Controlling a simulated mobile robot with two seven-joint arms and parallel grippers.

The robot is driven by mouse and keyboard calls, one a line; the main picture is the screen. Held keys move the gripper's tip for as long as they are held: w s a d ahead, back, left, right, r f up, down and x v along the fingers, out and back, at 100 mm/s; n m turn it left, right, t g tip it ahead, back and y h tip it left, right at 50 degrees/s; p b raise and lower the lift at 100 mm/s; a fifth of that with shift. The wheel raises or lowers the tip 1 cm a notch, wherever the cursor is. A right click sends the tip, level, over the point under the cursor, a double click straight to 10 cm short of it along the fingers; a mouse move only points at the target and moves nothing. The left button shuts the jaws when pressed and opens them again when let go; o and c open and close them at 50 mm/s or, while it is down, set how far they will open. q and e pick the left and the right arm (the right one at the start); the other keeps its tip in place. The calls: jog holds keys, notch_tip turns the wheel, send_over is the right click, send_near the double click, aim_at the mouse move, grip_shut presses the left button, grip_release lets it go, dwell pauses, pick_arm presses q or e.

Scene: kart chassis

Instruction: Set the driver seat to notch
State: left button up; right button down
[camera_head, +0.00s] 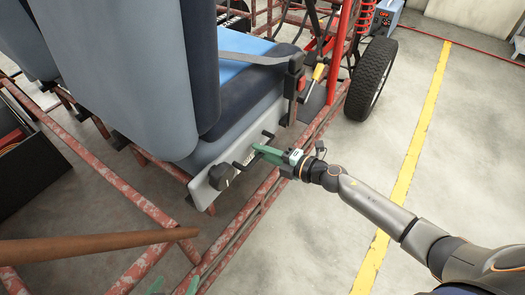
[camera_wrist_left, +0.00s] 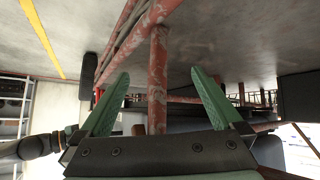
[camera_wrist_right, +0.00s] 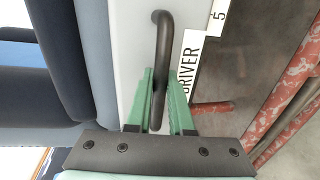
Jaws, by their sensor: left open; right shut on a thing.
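The driver seat (camera_head: 200,80) has dark blue and grey-blue cushions and a light grey side panel (camera_head: 235,160). A black bent handle (camera_wrist_right: 161,60) stands out from the panel, beside a white label (camera_wrist_right: 205,50) reading "DRIVER" and "5". My right gripper (camera_head: 265,152) is shut on this handle; its green fingers (camera_wrist_right: 162,100) lie on both sides of it in the right wrist view. A black knob (camera_head: 222,176) sits lower on the panel. My left gripper (camera_head: 174,287) is open at the bottom edge, its green fingers spread in the left wrist view (camera_wrist_left: 158,95).
Red, worn frame tubes (camera_head: 130,195) run around the seat; one tube (camera_wrist_left: 158,70) shows between my left fingers in the left wrist view. A brown bar (camera_head: 90,248) crosses at lower left. A black tyre (camera_head: 371,78) stands at back right.

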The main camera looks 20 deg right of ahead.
aim_at(256, 158)
jog(key=s+a, duration=0.1)
jog(key=s+a+p, duration=0.1)
jog(key=shift+a+f, duration=0.1)
jog(key=shift+a, duration=0.25)
jog(key=shift+s, duration=0.1)
jog(key=c, duration=0.8)
grip_release()
jog(key=shift+d, duration=0.15)
jog(key=shift+w, duration=0.2)
jog(key=v, duration=1.2)
jog(key=shift+s+d, duration=0.2)
jog(key=shift+s, duration=0.05)
